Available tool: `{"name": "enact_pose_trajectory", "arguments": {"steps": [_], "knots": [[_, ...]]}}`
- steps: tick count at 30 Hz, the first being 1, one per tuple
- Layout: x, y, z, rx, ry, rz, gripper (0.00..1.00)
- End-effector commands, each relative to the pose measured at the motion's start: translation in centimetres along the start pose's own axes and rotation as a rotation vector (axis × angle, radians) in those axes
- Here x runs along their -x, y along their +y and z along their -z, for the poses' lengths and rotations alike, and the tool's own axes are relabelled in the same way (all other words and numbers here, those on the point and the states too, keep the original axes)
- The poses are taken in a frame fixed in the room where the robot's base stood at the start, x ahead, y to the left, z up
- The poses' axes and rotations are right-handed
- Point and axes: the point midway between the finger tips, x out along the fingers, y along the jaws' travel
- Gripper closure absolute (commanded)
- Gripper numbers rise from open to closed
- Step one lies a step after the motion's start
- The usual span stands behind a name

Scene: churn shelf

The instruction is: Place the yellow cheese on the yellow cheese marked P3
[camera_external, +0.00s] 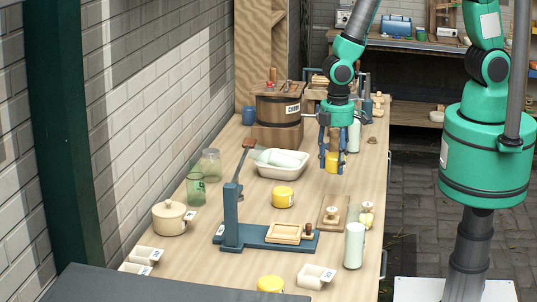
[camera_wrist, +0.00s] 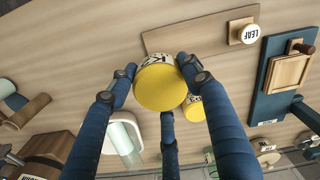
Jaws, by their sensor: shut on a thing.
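My gripper (camera_external: 333,168) has blue fingers and is shut on a yellow cheese (camera_external: 332,160), held above the right side of the table. In the wrist view the held cheese (camera_wrist: 160,88) shows a plain yellow face and a pale label on its rim, too small to read surely. A second yellow cheese (camera_external: 283,196) sits on the table, left of and nearer than my gripper; it appears partly hidden behind a finger in the wrist view (camera_wrist: 190,114). A third yellow cheese (camera_external: 270,284) stands at the near edge of the picture. I cannot read which is P3.
A white tub (camera_external: 282,171) and a wooden churn (camera_external: 277,104) stand behind the middle cheese. A blue press (camera_external: 262,234) stands in front of it. A wooden board (camera_external: 333,217) with a small stamp and a white cylinder (camera_external: 354,246) are at the right. Jars stand left.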

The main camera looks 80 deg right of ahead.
Motion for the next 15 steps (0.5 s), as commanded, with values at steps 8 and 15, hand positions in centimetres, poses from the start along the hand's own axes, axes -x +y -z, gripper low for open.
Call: {"name": "enact_pose_trajectory", "arguments": {"steps": [8,15], "knots": [[0.0,0.0,0.1,0.000,0.000,0.000,0.82],[-0.1,0.2,1.5,0.000,0.000,0.000,0.82]]}}
